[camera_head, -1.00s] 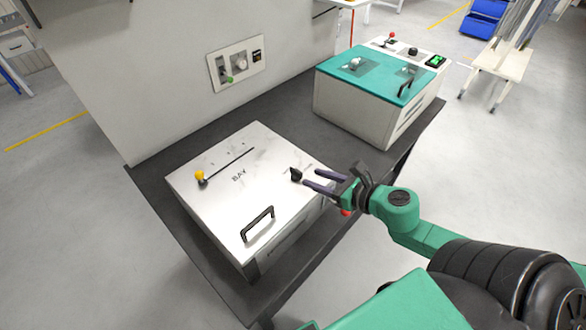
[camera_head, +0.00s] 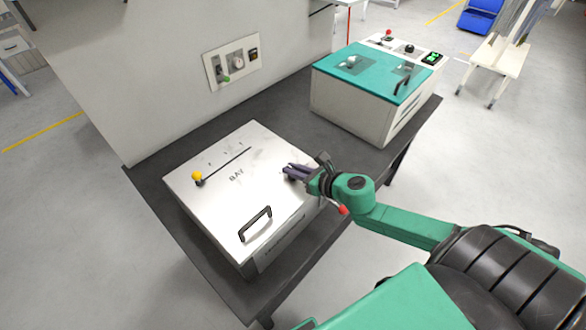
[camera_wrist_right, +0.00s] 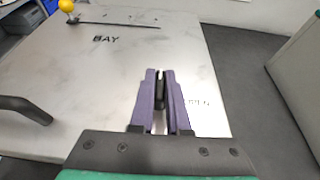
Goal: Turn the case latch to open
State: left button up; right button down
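The white case marked BAY (camera_head: 215,215) sits on the dark table. Its lid has a small black latch, mostly hidden by my fingers in the head view. In the right wrist view the latch (camera_wrist_right: 160,86) shows as a dark upright piece between the purple fingertips. My right gripper (camera_head: 289,171) is at the lid's right side, its fingers close together on both sides of the latch. It also shows in the wrist view (camera_wrist_right: 161,80), with little or no gap at the latch. My left gripper is not in view.
The lid carries a black handle (camera_head: 256,224) and a yellow-knobbed lever (camera_head: 198,178) beside a slot. A teal-topped machine (camera_head: 335,95) stands at the table's back right. A wall panel (camera_head: 232,62) is behind. Dark tabletop (camera_head: 290,130) is clear between case and machine.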

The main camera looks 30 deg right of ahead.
dwell(0.3)
jog(key=m+h+p, duration=0.2)
jog(key=p, duration=0.1)
jog(key=shift+r+t+h, duration=0.3)
jog(key=shift+h, duration=0.1)
jog(key=m+h+p, duration=0.1)
jog(key=m+h, duration=0.2)
jog(key=shift+a+f, duration=0.1)
jog(key=m+h, duration=0.2)
jog(key=m+g+h, duration=0.1)
jog(key=m+h, duration=0.1)
jog(key=shift+f+m+g+h, duration=0.15)
jog(key=shift+m+g+h, duration=0.15)
jog(key=shift+h, duration=0.1)
jog(key=shift+m+g+h, duration=1.3)
jog(key=shift+m+h, duration=0.6)
jog(key=shift+h, duration=0.1)
jog(key=c, duration=0.9)
grip_release()
